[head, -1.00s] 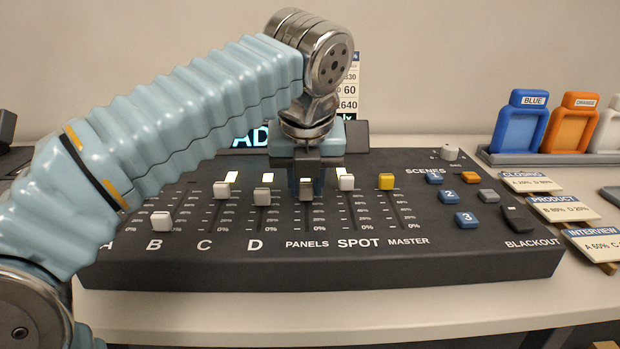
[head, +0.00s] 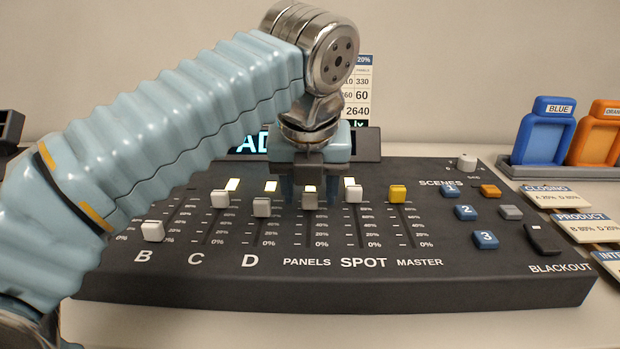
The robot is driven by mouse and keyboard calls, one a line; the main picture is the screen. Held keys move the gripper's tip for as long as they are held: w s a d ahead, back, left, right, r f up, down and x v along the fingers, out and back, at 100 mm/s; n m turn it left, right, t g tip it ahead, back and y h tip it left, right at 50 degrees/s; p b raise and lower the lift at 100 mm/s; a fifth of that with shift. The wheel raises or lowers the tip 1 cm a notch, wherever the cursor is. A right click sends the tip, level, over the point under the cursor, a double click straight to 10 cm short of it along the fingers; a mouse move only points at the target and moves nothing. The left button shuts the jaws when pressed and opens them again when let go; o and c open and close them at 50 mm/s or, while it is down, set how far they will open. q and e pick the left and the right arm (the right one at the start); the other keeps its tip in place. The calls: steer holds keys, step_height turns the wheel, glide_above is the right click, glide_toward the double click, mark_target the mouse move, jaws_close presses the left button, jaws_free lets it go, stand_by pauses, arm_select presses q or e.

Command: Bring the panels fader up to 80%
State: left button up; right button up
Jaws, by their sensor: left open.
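The panels fader (head: 310,202) is a grey knob in the slot above the PANELS label on the dark console. It stands high up its track, well above the 0% mark; the gripper partly hides it and the upper scale, so I cannot read its exact level. My left gripper (head: 310,193) points down over it, open, with one finger on each side of the knob and gaps between. My right gripper is not in view.
Close by are the D fader (head: 262,207) on the left and the SPOT fader (head: 353,196) on the right. A yellow MASTER fader (head: 397,194) and blue scene buttons (head: 465,212) lie farther right. A lit display (head: 250,144) is mostly behind my arm.

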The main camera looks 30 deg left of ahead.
arm_select(q)
steer(key=p+v, duration=0.2)
steer(key=v, duration=0.5)
step_height(320, 180, up, 5)
glide_above(310, 221)
steer(key=s+d, duration=0.1)
steer(key=s, duration=0.1)
steer(key=shift+w+f, duration=0.1)
steer(key=shift+f, duration=0.15)
